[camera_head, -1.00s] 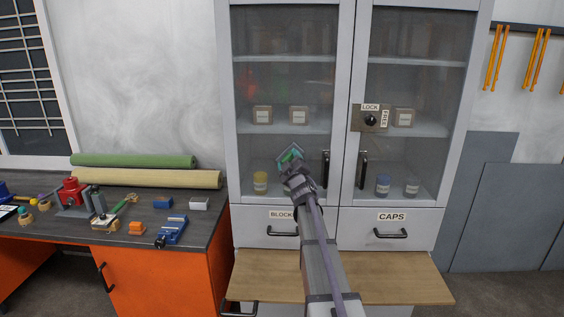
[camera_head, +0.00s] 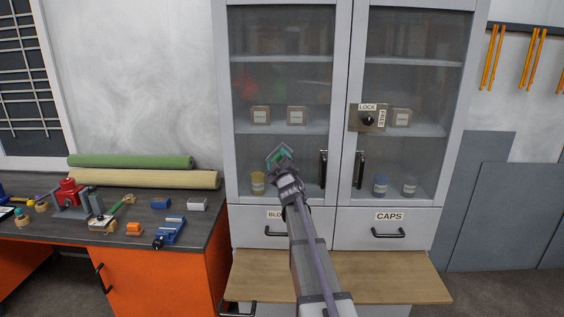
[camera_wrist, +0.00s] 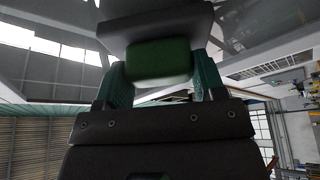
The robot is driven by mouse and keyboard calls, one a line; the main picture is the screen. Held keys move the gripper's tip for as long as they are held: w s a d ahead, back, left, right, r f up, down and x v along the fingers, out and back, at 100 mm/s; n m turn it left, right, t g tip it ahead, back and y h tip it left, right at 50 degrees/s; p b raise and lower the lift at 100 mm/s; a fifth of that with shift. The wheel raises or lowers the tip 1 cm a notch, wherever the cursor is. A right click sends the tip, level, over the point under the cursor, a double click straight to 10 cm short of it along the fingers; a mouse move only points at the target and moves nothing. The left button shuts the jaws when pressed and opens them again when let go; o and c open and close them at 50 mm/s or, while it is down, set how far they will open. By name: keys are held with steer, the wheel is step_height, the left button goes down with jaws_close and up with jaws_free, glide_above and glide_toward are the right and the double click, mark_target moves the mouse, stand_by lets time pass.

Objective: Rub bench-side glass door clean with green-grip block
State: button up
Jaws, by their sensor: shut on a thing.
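The bench-side glass door (camera_head: 283,70) is the left door of the tall grey cabinet, and it is shut. Several faint red and green smudges show on or behind its upper glass.
The right door (camera_head: 415,75) carries a lock plate (camera_head: 367,118). Black handles (camera_head: 323,169) stand out between the doors. A wooden shelf board (camera_head: 400,277) juts out below the drawers. The workbench (camera_head: 130,262) at left holds a blue tool (camera_head: 170,232), a red device (camera_head: 69,193) and rolls (camera_head: 140,178).

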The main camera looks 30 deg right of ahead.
steer(key=shift+w+a, duration=0.5)
steer(key=shift+a, duration=0.3)
steer(key=shift+w+a, duration=0.45)
steer(key=shift+a, duration=0.35)
steer(key=shift+w+a, duration=0.55)
steer(key=shift+a, duration=0.2)
steer(key=shift+w+a, duration=0.55)
steer(key=shift+a, duration=0.2)
steer(key=shift+s, duration=0.1)
steer(key=shift+s+a, duration=0.55)
steer(key=shift+s, duration=0.25)
steer(key=shift+s+a, duration=0.5)
steer(key=shift+s, duration=0.35)
steer(key=shift+s+a, duration=0.55)
steer(key=shift+s, duration=0.25)
steer(key=shift+s, duration=0.1)
steer(key=shift+s+a, duration=0.8)
steer(key=shift+s, duration=0.35)
